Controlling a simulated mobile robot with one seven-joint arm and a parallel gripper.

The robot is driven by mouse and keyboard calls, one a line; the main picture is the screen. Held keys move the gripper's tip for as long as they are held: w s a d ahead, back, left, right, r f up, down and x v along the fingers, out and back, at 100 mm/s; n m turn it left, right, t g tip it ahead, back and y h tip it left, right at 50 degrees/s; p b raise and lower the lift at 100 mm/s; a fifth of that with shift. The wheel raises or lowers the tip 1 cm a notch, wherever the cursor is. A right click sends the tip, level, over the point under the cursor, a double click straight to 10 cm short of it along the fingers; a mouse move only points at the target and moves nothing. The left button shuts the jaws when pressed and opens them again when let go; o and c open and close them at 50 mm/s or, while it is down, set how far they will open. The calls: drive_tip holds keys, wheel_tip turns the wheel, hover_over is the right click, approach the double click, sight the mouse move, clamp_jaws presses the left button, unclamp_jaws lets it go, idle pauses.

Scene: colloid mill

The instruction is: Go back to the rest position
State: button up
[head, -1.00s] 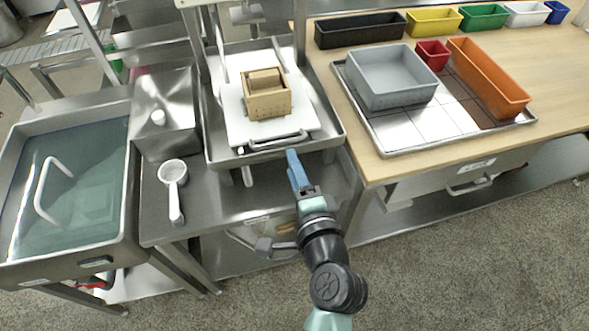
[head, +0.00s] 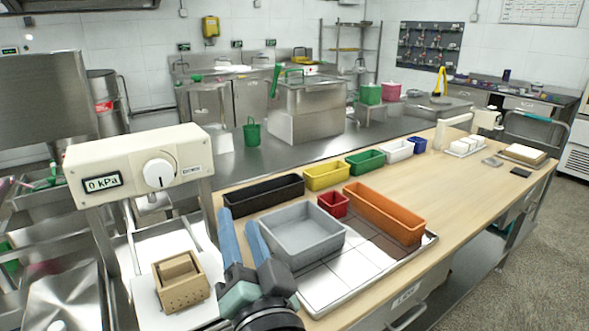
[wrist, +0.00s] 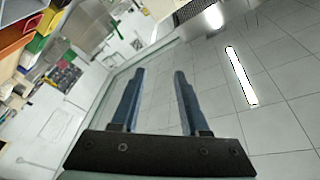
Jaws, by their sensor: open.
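My gripper (head: 243,238) is raised in front of the bench in the head view. Its two blue fingers point up and stand apart with nothing between them. In the wrist view my gripper (wrist: 157,85) is also open and empty, with the room's tiled surface and a bright light strip (wrist: 241,76) beyond it. In the head view the fingers overlap the left side of the grey bin (head: 303,236) and the end of the black bin (head: 262,194); I cannot tell the gap between them.
A metal tray (head: 335,290) carries the grey bin, a red bin (head: 333,204) and an orange bin (head: 384,213). The wooden table (head: 460,185) is mostly clear to the right.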

drive_tip(key=s+d+r+n+t+h, duration=0.1)
drive_tip(key=s+d+r+t+h, duration=0.3)
drive_tip(key=r, duration=0.6)
drive_tip(key=s+d+r+n+t+h, duration=0.1)
drive_tip(key=s+r+n+t, duration=0.1)
drive_tip(key=s+r, duration=0.5)
drive_tip(key=s+d+r+n+t+h, duration=0.1)
drive_tip(key=s+d+r+t+h, duration=0.15)
drive_tip(key=r, duration=0.95)
wheel_tip(320, 180, up, 11)
drive_tip(key=y+p, duration=0.1)
drive_tip(key=p, duration=1.1)
drive_tip(key=shift+w+a, duration=0.15)
drive_tip(key=shift+w, duration=0.3)
